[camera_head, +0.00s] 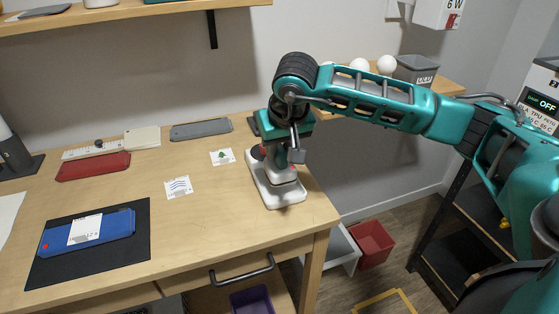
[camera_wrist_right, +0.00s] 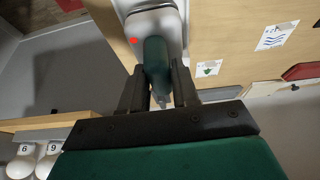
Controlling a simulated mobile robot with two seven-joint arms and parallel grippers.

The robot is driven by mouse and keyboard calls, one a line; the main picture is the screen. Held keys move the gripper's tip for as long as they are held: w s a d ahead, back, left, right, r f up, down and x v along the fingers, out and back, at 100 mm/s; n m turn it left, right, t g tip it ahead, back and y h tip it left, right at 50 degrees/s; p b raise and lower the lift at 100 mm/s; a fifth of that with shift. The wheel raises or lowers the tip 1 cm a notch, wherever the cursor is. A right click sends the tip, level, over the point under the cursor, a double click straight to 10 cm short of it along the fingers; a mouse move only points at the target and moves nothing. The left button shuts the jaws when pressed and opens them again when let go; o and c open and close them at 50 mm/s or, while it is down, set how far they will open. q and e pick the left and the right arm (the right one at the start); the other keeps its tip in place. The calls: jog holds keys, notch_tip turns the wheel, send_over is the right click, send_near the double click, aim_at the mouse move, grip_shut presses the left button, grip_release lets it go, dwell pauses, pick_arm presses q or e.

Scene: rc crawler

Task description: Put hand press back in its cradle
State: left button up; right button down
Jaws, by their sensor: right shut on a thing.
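The hand press is a small tool with a teal handle (camera_wrist_right: 155,52) and a pale grey lower body (camera_head: 281,172). It stands near the right front part of the desk. Beneath it is a white rounded base (camera_head: 290,200), which looks like the cradle. My right gripper (camera_wrist_right: 159,72) is shut on the handle from above, one dark finger on each side. In the head view, my wrist hides the handle's top. I cannot tell whether the press rests fully in the cradle or is just above it. My left gripper is not in view.
On the wooden desk (camera_head: 235,220) lie two white cards (camera_head: 178,187), a blue case (camera_head: 105,231) on a black mat (camera_head: 135,270), a red tray (camera_head: 92,166) and a grey tray (camera_head: 202,129). A red bin (camera_head: 372,243) stands on the floor to the right.

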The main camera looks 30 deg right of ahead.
jog(key=shift+f, duration=1.8)
jog(key=shift+f, duration=0.2)
jog(key=c, duration=0.8)
grip_release()
jog(key=shift+r, duration=0.1)
jog(key=v, duration=1.2)
jog(key=shift+r, duration=0.1)
